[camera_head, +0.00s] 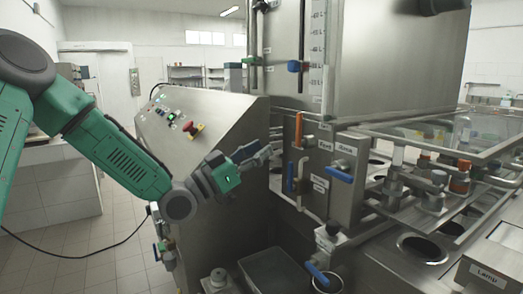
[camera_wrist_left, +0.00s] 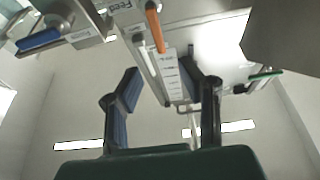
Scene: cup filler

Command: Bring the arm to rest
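My left arm, green and grey, comes in from the left in the head view. My left gripper (camera_head: 262,151) is in front of the steel machine (camera_head: 222,117), left of the orange-handled valve lever (camera_head: 298,130). In the left wrist view its two dark fingers (camera_wrist_left: 160,95) stand apart with nothing between them. The orange lever (camera_wrist_left: 155,30) shows beyond them there, apart from the fingers. I cannot tell from the head view whether the gripper touches the machine. My right gripper is in neither view.
The sloped control panel with a red emergency button (camera_head: 195,130) lies behind my left wrist. Blue-handled valves (camera_head: 340,173) and the cup-filling station (camera_head: 430,190) stand to the right. A grey bin (camera_head: 275,270) is below. The tiled floor (camera_head: 85,250) at left is clear except for a black cable.

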